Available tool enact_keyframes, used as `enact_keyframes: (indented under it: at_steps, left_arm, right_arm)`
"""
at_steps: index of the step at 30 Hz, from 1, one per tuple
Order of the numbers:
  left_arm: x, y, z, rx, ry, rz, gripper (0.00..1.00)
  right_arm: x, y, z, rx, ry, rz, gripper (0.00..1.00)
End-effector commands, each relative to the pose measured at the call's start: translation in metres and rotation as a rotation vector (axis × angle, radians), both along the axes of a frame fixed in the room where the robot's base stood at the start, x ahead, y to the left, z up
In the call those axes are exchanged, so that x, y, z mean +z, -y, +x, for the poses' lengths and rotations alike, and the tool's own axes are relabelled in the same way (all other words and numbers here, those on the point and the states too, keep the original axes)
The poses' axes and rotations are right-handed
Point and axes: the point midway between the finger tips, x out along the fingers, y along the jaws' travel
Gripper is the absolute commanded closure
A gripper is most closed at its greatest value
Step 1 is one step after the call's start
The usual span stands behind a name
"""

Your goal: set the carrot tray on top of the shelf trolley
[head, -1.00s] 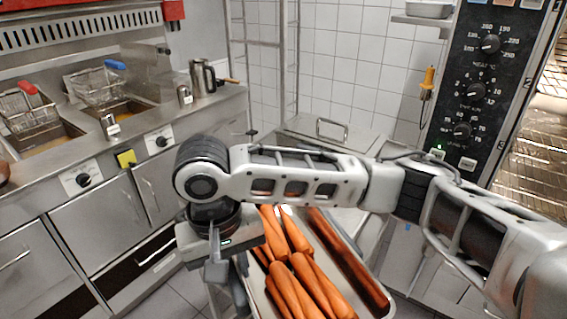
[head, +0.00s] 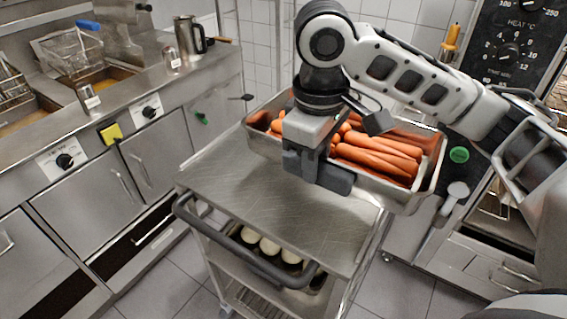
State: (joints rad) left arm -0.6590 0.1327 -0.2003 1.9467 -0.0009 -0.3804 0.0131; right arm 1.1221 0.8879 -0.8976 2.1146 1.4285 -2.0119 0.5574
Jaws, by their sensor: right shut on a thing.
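The carrot tray (head: 392,197) is a deep metal pan full of carrots (head: 376,154). It is at the far end of the shelf trolley's bare steel top (head: 262,207), and its right part reaches past the trolley's right edge. I cannot tell whether the tray rests on the top or hangs just above it. My right gripper (head: 318,172) is shut on the tray's near wall, and my arm hides part of the carrots. My left gripper is not in view.
The trolley has a dark push handle (head: 240,252) in front and a lower shelf with pale round items (head: 270,246). Fryers with baskets (head: 70,50) line the left, with a steel jug (head: 187,38) on the counter. An oven control panel (head: 505,45) is at the right. The trolley top's near half is clear.

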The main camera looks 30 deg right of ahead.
Motion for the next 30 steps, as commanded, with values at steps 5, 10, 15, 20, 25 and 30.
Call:
enact_keyframes:
  at_steps: [5,10,15,20,25,30]
  left_arm:
    - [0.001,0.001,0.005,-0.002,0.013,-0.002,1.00]
    - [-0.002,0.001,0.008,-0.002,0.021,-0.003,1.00]
    - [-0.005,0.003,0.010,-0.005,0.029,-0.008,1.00]
    - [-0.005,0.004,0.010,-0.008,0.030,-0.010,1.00]
    - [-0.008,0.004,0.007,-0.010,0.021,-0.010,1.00]
    - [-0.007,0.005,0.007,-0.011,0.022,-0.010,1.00]
  right_arm:
    - [-0.018,-0.022,0.036,0.000,-0.001,0.005,1.00]
    - [-0.041,-0.040,0.068,-0.001,-0.002,0.004,1.00]
    - [-0.070,-0.051,0.088,-0.002,0.000,0.005,1.00]
    - [-0.082,-0.056,0.100,-0.003,0.003,0.003,1.00]
    - [-0.088,-0.059,0.105,-0.002,0.004,0.002,1.00]
    - [-0.109,-0.059,0.106,-0.004,0.001,-0.001,1.00]
